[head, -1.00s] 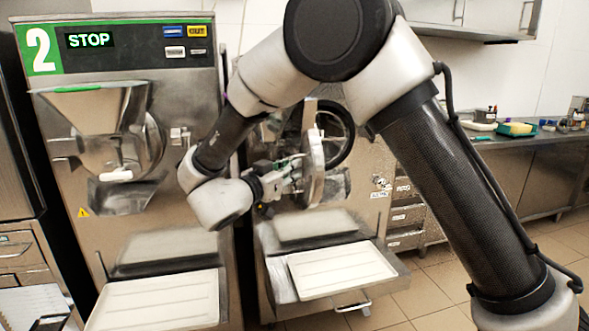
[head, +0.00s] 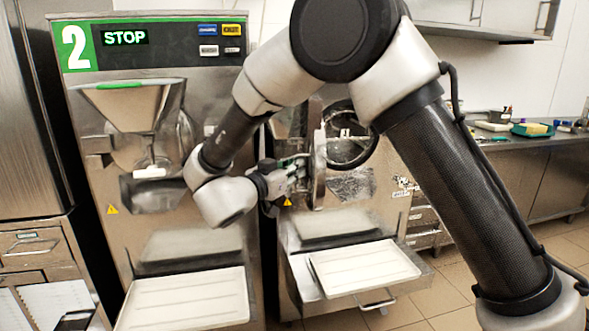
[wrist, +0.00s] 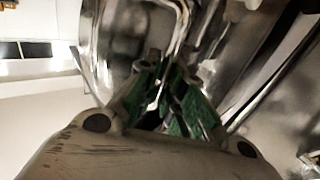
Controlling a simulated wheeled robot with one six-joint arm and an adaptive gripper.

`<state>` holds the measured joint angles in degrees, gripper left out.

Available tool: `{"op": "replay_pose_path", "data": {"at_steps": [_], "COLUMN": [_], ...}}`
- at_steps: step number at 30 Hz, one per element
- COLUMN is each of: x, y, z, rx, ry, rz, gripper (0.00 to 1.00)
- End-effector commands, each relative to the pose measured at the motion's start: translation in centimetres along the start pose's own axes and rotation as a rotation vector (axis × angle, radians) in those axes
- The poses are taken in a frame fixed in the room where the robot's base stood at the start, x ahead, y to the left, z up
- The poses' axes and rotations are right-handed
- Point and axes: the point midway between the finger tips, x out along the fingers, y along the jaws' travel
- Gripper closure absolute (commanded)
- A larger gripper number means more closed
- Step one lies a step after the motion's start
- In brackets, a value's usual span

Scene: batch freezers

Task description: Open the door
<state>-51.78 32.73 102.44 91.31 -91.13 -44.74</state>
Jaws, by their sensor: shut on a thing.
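The round metal door (head: 319,168) of the right-hand freezer stands swung out, nearly edge-on in the head view. A dark ring (head: 366,150) shows behind it on the machine front. My gripper (head: 297,170) is at the left side of the door, shut on metal that seems to be its handle. In the wrist view the green pads of my gripper (wrist: 172,102) are close together around shiny metal. The exact grip on the handle is blurred and partly hidden by the fingers.
Freezer 2 (head: 160,55), with a hopper and STOP display, stands left of my wrist. White trays (head: 190,300) (head: 365,268) jut out low in front of both machines. A steel counter (head: 530,145) runs along the right. Tiled floor is free at the lower right.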

Motion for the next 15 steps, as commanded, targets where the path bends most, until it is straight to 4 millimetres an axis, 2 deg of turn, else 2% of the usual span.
{"op": "replay_pose_path", "data": {"at_steps": [1,2,5,15], "x": [0.07,0.07,0.07,-0.02], "y": [-0.11,-0.11,-0.09,-0.03], "z": [-0.49,-0.5,-0.47,-0.34], "rx": [0.005,0.005,0.005,0.004], "ry": [0.008,0.008,0.008,0.006], "rz": [-0.001,-0.001,-0.001,0.0], "gripper": [1.0,0.87,0.68,0.68]}}
